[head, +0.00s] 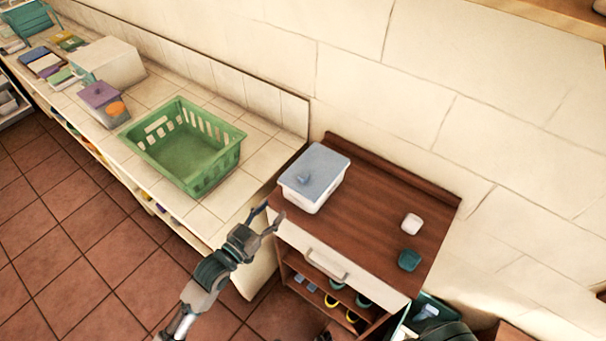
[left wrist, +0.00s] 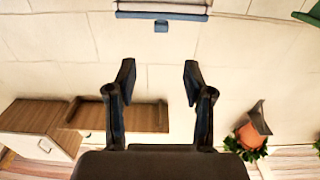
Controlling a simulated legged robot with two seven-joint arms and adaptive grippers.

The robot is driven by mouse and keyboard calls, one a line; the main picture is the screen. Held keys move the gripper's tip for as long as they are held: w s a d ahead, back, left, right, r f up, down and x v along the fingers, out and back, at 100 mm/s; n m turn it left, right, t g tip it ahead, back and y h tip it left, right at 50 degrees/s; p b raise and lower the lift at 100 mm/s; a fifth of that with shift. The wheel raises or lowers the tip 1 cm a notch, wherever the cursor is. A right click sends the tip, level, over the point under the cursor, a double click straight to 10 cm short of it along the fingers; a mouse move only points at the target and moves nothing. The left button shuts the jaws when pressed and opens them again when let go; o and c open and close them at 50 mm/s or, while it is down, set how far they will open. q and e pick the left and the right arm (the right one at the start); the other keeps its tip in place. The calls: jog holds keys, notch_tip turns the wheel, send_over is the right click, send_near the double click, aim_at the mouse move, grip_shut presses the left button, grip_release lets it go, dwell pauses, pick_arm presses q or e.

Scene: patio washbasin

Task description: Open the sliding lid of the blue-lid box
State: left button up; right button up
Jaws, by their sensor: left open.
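The blue-lid box (head: 312,190) has a white body and a grey-blue lid (head: 320,167) with a small knob (head: 303,179). It stands on the left end of the brown cabinet top, and its lid looks shut. My left gripper (head: 268,213) is open and empty, in front of and left of the box, apart from it. In the left wrist view the open fingers (left wrist: 160,75) have nothing between them. A grey-blue lid edge with a small knob (left wrist: 161,26) shows at the top of that view, cut off by the frame. My right gripper is not visible.
The brown cabinet (head: 375,215) also bears a white item (head: 411,223) and a teal item (head: 409,260). Its drawer handle (head: 327,266) sticks out in front. A green basket (head: 185,150) stands on the tiled counter to the left. The cabinet's middle is clear.

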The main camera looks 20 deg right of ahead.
aim_at(301, 179)
pick_arm(q)
jog(key=x, duration=1.4)
jog(key=shift+w+d, duration=0.15)
jog(key=shift+w, duration=0.15)
jog(key=shift+w+d, duration=0.25)
jog(key=shift+d, duration=0.2)
jog(key=shift+a, duration=0.2)
grip_shut()
